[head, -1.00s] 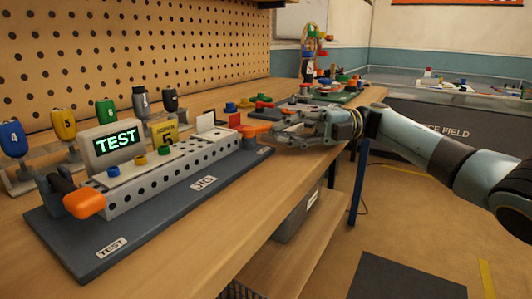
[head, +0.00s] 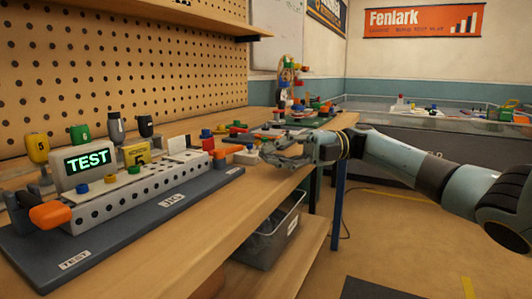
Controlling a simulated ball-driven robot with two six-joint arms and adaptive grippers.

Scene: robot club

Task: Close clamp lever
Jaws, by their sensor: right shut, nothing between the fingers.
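The long grey perforated jig (head: 150,190) lies on a dark base plate (head: 205,196) labelled JIG and TEST. One clamp lever with an orange grip (head: 50,214) is at its near left end. A second orange lever (head: 228,151) is at the far right end, beside a red part (head: 208,144); its exact angle is hard to tell. A small screen (head: 88,160) on the jig reads TEST. My right gripper (head: 268,151) is shut and empty, just right of the far lever, with a small gap. My left gripper is out of view.
Several coloured tools (head: 115,128) stand in a rack behind the jig, against the pegboard (head: 120,70). Coloured parts lie on the bench beyond my right gripper. A grey bin (head: 270,238) sits on the shelf below. The bench front (head: 190,238) is clear.

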